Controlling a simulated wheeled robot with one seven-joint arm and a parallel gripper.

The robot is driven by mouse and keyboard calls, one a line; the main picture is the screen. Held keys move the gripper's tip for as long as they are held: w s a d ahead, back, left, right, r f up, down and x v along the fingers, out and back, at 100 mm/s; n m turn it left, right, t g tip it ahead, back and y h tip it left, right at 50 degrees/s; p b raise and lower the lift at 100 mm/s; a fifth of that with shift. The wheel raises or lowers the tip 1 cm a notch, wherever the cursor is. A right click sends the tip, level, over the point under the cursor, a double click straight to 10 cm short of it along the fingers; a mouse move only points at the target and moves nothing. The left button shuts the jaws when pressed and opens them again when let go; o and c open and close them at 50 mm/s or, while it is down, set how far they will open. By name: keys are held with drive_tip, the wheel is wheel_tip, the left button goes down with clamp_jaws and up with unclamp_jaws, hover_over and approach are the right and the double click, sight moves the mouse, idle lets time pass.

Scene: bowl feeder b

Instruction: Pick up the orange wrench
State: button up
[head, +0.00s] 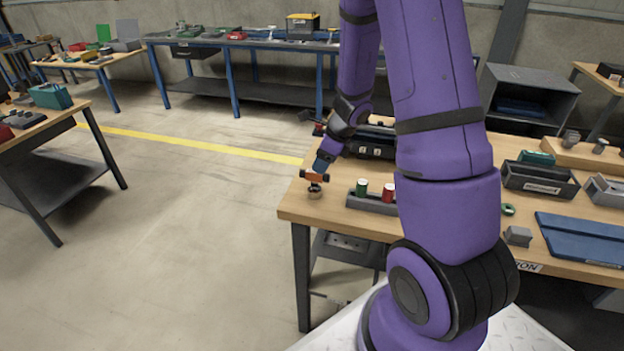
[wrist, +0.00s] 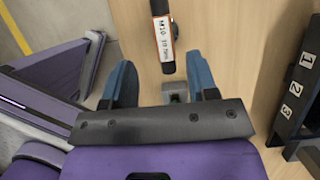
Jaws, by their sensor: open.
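The orange wrench (head: 315,177) shows in the head view as a short orange piece with dark ends, near the left corner of the wooden bench. In the wrist view the wrench (wrist: 163,42) has a black upper part and a white label edged in orange, reading M10. My gripper (head: 321,164) is just above and beside it, fingers pointing down toward the bench. In the wrist view my gripper (wrist: 160,68) has its blue fingers apart, with the wrench's near end about between the fingertips. I see no contact. The wrench's far end is cut off by the frame.
A dark numbered rack (wrist: 298,95) stands at the right in the wrist view. The floor (head: 190,220) left of the bench is clear.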

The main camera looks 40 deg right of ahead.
sight(315, 176)
drive_tip(key=shift+d+x, duration=0.15)
drive_tip(key=shift+x, duration=1.65)
drive_tip(key=shift+d+x, duration=0.2)
drive_tip(key=shift+x, duration=1.55)
drive_tip(key=shift+w, duration=0.1)
clamp_jaws()
